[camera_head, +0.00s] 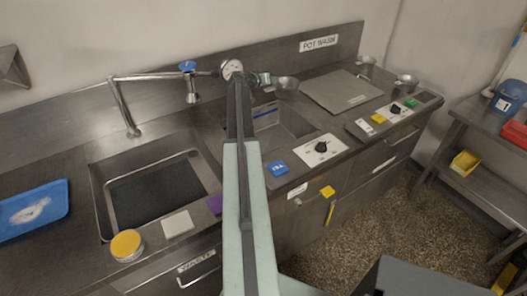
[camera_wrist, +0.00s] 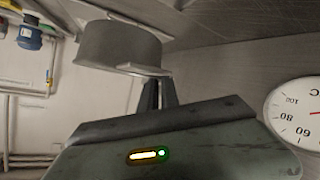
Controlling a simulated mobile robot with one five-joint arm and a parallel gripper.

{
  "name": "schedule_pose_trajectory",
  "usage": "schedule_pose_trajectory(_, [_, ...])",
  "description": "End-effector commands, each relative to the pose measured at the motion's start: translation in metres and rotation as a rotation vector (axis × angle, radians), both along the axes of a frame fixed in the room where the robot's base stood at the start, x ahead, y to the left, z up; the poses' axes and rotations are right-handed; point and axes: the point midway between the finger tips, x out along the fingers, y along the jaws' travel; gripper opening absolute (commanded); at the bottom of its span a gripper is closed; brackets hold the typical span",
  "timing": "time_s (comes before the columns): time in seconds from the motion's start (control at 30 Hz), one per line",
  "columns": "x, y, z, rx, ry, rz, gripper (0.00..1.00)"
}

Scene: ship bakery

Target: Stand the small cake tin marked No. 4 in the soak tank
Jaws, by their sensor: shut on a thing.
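A small grey metal tin (camera_head: 287,84) is held at the end of my arm, over the back of the counter in the head view. My gripper (camera_head: 266,79) is shut on its edge. In the wrist view, the tin (camera_wrist: 115,45) is beyond the narrow fingers (camera_wrist: 157,94). No number can be read on it. Below and slightly left of it in the head view is a middle basin (camera_head: 290,120), partly hidden by my arm. A larger sink (camera_head: 103,205) is at left. I cannot read a label naming either as the soak tank.
A dial thermometer (camera_head: 232,68) stands close to my gripper. A pipe tap (camera_head: 125,105) reaches over the left sink. A flat lid (camera_head: 342,91) and other small metal vessels (camera_head: 406,81) are at right. A blue tray (camera_head: 33,204) lies far left.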

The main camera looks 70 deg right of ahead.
Motion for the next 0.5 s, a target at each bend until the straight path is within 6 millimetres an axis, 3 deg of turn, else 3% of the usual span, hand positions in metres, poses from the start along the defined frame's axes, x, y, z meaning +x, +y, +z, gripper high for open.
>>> schedule_pose_trajectory(0.03, [-0.005, 0.019, -0.019, 0.012, -0.008, 0.05, 0.0])
schedule_pose_trajectory(0.1, [-0.003, 0.042, -0.038, 0.031, -0.021, 0.148, 0.0])
schedule_pose_trajectory(0.3, [0.007, 0.096, -0.074, 0.059, -0.042, 0.393, 0.0])
schedule_pose_trajectory(0.5, [0.013, 0.109, -0.076, 0.06, -0.045, 0.463, 0.0])
